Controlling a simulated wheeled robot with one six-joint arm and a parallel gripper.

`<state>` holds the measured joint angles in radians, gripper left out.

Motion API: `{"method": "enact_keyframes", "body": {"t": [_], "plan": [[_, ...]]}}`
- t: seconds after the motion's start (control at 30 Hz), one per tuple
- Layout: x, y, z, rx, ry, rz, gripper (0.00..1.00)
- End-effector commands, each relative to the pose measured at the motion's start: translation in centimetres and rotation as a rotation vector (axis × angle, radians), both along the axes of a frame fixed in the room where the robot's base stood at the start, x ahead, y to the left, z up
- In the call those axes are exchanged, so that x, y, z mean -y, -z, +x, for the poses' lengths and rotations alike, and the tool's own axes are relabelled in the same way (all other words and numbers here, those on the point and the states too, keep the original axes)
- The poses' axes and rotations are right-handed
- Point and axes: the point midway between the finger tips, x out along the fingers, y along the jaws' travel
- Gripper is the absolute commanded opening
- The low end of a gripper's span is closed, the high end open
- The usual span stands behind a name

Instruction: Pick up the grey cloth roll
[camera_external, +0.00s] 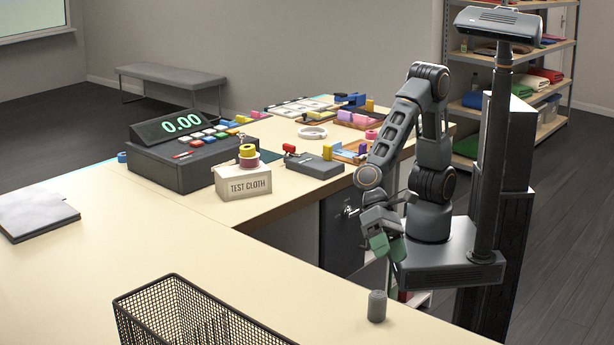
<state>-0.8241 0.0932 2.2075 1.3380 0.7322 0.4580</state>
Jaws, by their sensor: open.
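The grey cloth roll (377,306) stands upright on the near part of the cream counter (250,262), close to its edge by my base. My gripper (388,262) is open and empty.
A black wire basket (190,318) stands at the front, left of the roll. A TEST CLOTH box (243,184), a cash register (190,152) and several small coloured items are further back. The counter between basket and roll is clear.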

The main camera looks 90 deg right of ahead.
Motion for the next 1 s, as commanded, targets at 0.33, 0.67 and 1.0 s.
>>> {"method": "enact_keyframes", "body": {"t": [0.33, 0.67, 1.0], "plan": [[-5.3, -3.2, 4.3, -0.523, 0.544, 0.201, 0.68], [-8.4, -2.0, 5.0, -0.636, 0.635, 0.209, 0.68], [-12.7, -0.3, 5.4, -0.632, 0.634, 0.211, 0.68]]}}
